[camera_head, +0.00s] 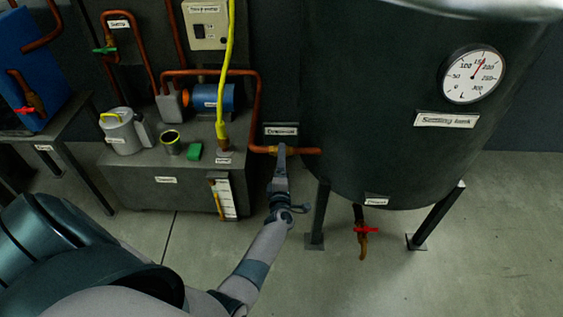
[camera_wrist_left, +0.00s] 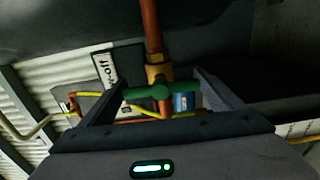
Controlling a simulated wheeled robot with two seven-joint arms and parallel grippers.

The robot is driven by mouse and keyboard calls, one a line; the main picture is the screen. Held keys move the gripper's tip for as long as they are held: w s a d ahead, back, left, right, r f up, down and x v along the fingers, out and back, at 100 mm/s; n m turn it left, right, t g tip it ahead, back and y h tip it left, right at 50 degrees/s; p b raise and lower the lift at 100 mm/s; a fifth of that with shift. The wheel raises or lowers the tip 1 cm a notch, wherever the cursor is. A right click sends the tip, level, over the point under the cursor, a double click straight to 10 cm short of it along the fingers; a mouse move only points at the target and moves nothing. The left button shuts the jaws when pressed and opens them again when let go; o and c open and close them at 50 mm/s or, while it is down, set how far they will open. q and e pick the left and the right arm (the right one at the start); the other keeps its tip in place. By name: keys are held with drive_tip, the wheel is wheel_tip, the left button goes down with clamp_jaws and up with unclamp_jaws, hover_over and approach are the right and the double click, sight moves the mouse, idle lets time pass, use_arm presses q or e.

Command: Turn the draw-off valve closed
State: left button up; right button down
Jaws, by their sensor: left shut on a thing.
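The draw-off valve (camera_wrist_left: 158,72) is a brass body on a copper pipe with a green bar handle (camera_wrist_left: 148,92). In the left wrist view the handle lies crosswise to the pipe, between the two fingers of my left gripper (camera_wrist_left: 160,97), which is shut on it. In the head view my left gripper (camera_head: 280,162) reaches up to the pipe left of the settling tank, and it hides most of the valve and handle. The Draw-off label (camera_head: 281,131) is just above the valve. My right gripper is not in view.
The dark settling tank (camera_head: 400,150) with a dial gauge (camera_head: 473,76) stands close on the right. A red-handled drain valve (camera_head: 364,229) hangs below it. A grey bench (camera_head: 150,185) with a jug (camera_head: 121,131) and a blue motor (camera_head: 213,97) is on the left.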

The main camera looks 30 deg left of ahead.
use_arm(q)
drive_tip(key=shift+d, duration=0.1)
drive_tip(key=o, duration=0.9)
drive_tip(key=p+v, duration=0.4)
drive_tip(key=v, duration=1.3)
drive_tip(key=shift+s, duration=0.2)
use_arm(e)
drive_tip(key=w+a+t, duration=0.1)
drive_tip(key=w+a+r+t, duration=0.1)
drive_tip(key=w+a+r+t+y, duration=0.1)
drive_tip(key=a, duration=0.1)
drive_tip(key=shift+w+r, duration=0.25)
